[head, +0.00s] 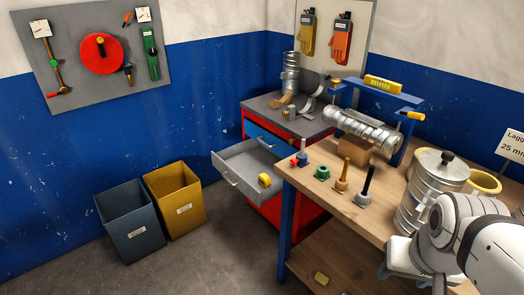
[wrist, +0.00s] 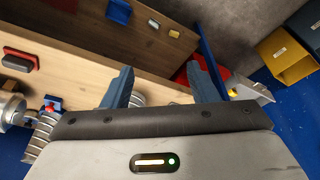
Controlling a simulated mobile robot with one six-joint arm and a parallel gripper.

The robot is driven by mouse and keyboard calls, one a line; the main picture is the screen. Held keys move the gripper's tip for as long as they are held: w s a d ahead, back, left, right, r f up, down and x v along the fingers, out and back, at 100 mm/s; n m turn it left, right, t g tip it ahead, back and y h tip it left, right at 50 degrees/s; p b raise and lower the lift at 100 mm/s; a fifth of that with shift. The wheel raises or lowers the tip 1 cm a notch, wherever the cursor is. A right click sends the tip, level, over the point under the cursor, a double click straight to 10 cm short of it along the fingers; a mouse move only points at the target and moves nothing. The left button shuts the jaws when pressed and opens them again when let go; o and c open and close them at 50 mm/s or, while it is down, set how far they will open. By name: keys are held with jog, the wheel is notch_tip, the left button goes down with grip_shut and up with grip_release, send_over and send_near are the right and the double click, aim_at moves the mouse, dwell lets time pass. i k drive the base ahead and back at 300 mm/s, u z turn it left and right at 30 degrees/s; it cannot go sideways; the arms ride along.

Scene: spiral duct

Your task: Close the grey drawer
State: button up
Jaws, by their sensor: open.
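In the wrist view, a pale grey part that looks like the drawer (wrist: 252,90) shows beyond the right finger, beside the red cabinet (wrist: 183,76). My gripper (wrist: 163,84) is open, with nothing between its two blue-grey fingers.
A wooden workbench (head: 325,208) stands right of the drawer, with several upright tools, a metal duct (head: 362,130) and a lidded canister (head: 430,185) on it. A blue drawer (head: 266,139) is above the grey one. Grey (head: 130,222) and yellow (head: 177,200) bins stand left on open floor.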

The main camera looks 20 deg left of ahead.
aim_at(241, 165)
jog(key=z, duration=2.3)
jog(key=k, duration=1.55)
jog(key=u, duration=1.8)
jog(key=i, duration=1)
jog(key=u, duration=0.1)
